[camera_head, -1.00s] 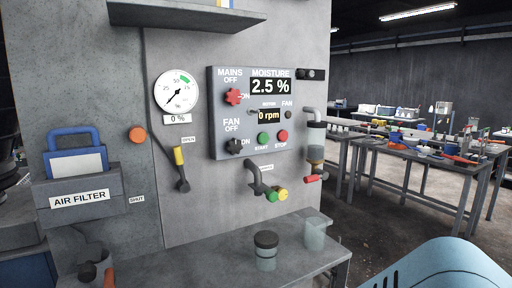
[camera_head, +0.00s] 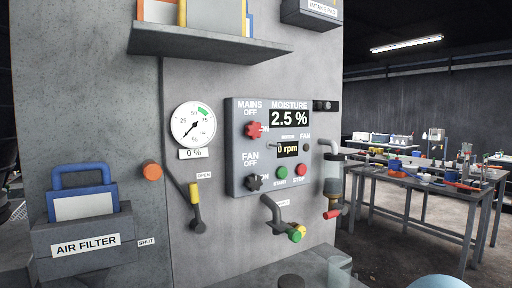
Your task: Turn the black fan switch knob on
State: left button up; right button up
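The black fan switch knob (camera_head: 254,182) is at the lower left of the grey control panel (camera_head: 236,146). The FAN OFF label is above the knob and ON is to its right. The knob is small in this view, so I cannot tell exactly which way it points. The red mains knob (camera_head: 253,130) is above it. The moisture display (camera_head: 290,118) reads 2.5 % and the fan display (camera_head: 288,150) reads 0 rpm. Neither of my grippers is in view.
Green start (camera_head: 282,173) and red stop (camera_head: 298,171) buttons sit right of the knob. A pipe valve (camera_head: 294,233) sticks out below the panel. A lever (camera_head: 196,207) and gauge (camera_head: 193,124) are to the left. A shelf (camera_head: 210,44) overhangs above.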

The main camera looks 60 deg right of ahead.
aim_at(254, 181)
jog(key=i+z, duration=0.3)
jog(key=k+z, duration=0.1)
jog(key=z, duration=1.75)
